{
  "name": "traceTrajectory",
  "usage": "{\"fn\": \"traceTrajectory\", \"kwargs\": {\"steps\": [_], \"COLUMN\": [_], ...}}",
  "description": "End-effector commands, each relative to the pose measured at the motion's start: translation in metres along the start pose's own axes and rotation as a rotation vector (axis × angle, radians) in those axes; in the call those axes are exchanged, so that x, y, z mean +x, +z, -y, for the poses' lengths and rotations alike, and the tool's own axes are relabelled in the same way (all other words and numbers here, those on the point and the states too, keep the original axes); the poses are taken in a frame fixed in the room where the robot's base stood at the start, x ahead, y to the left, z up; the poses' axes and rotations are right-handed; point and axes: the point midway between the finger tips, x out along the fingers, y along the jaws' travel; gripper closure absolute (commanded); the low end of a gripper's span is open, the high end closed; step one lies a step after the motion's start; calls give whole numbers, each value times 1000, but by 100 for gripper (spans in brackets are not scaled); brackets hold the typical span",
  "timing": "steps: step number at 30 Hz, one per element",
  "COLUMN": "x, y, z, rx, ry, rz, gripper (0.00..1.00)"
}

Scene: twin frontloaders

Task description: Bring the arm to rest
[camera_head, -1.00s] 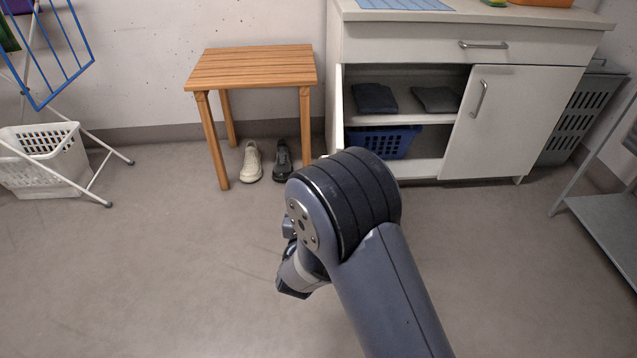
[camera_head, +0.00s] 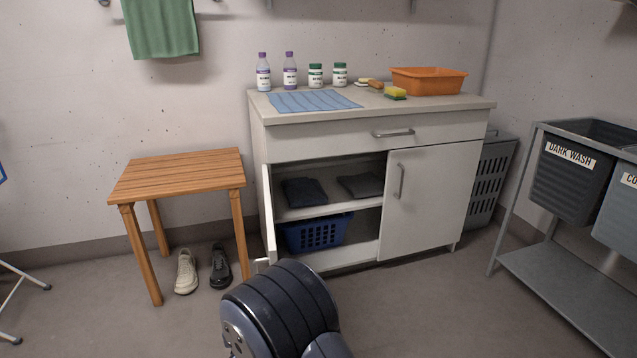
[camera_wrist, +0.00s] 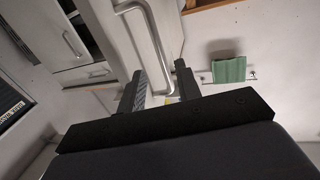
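My gripper (camera_wrist: 159,68) shows in the wrist view with its two black fingers apart. A curved metal handle (camera_wrist: 150,28) on a pale panel lies just beyond the fingers, partly in line with the gap; I cannot tell how near it is. In the head view my arm (camera_head: 280,310) shows only as a dark rounded joint at the bottom, in front of the cabinet.
The white cabinet (camera_head: 430,205) has its left door (camera_head: 268,215) open, with a blue basket (camera_head: 318,233) inside. A wooden stool (camera_head: 180,175) stands left, shoes (camera_head: 187,272) beneath it. A grey rack (camera_head: 560,285) stands right. Bare floor (camera_head: 420,310) lies between.

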Motion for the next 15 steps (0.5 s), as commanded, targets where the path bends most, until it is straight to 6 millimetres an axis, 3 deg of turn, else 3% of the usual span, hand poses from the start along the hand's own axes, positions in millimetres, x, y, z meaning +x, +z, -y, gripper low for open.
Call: {"fn": "traceTrajectory", "kwargs": {"steps": [3, 9, 15], "x": [24, 52, 59], "y": [3, 2, 0], "z": [-1, 0, -4], "rx": [1, 0, -2], "ry": [2, 0, -8], "rz": [-2, 0, 2], "gripper": [68, 68, 68]}}
